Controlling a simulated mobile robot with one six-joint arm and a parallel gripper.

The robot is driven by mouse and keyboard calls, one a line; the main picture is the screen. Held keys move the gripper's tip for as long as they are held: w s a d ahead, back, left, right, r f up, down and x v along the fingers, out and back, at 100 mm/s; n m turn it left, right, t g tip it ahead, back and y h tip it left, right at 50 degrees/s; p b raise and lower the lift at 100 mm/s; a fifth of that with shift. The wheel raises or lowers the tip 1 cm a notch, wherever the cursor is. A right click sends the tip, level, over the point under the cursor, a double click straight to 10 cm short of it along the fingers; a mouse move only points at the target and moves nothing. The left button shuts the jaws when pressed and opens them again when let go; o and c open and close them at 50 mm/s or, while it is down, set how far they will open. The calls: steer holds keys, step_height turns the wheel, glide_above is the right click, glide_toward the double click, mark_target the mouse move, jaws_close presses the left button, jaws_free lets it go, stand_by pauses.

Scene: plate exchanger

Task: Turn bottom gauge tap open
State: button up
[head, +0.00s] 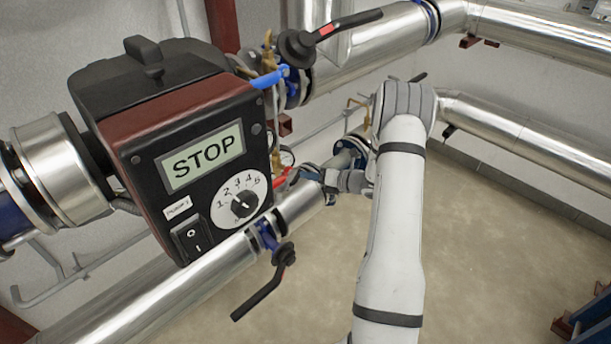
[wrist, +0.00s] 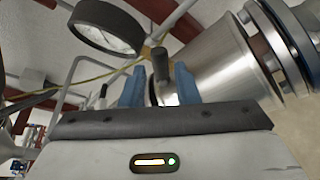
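In the head view, a small round gauge (head: 287,158) sits beside the lower pipe, just right of the pump box. A red handle (head: 283,178) shows just below it, left of my gripper (head: 330,181). In the wrist view, my gripper (wrist: 160,82) has its two blue fingers apart. A dark upright peg (wrist: 160,64) shows between the fingertips, with gaps on both sides; I cannot tell if it is part of the bottom tap. A brass fitting (wrist: 150,46) is behind it, and a round gauge (wrist: 105,27) is close by at upper left.
A pump box (head: 205,150) reading STOP is on the left. A black lever (head: 262,295) hangs below the lower pipe. Another black lever (head: 345,24) and a blue tap handle (head: 270,78) are on the upper pipework. A large metal pipe (wrist: 215,60) is close right of the fingers.

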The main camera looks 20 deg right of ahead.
steer(key=shift+v, duration=1.25)
steer(key=shift+d+f, duration=0.1)
steer(key=shift+c, duration=0.5)
